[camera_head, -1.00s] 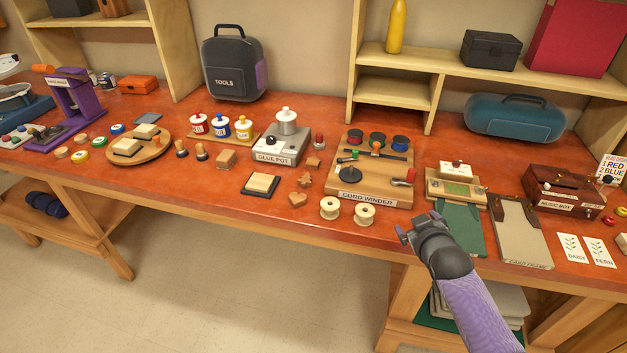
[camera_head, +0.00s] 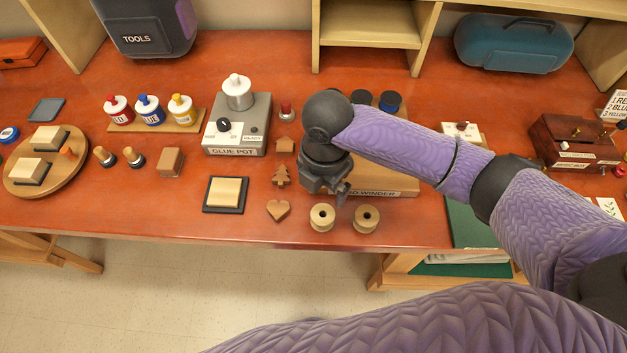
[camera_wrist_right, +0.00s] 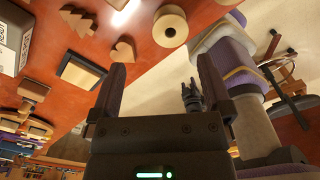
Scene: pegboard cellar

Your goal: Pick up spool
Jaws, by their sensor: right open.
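Two pale wooden spools stand side by side at the table's front edge, a left spool (camera_head: 322,217) and a right spool (camera_head: 366,219). My right gripper (camera_head: 341,194) is above and just behind them, pointing down, in front of the cord winder (camera_head: 395,190), which my arm partly covers. In the right wrist view the right gripper (camera_wrist_right: 161,75) is open, with nothing between its fingers. One spool (camera_wrist_right: 170,27) lies beyond the fingertips, apart from them. A dark clawed shape, apparently my left gripper (camera_wrist_right: 190,97), shows small; its jaws are unclear.
A heart block (camera_head: 278,210), a tree block (camera_head: 281,176) and a pale block on a dark base (camera_head: 225,193) lie left of the spools. The glue pot (camera_head: 236,130) stands behind. A green mat (camera_head: 468,225) is at the right. The table edge is close in front of the spools.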

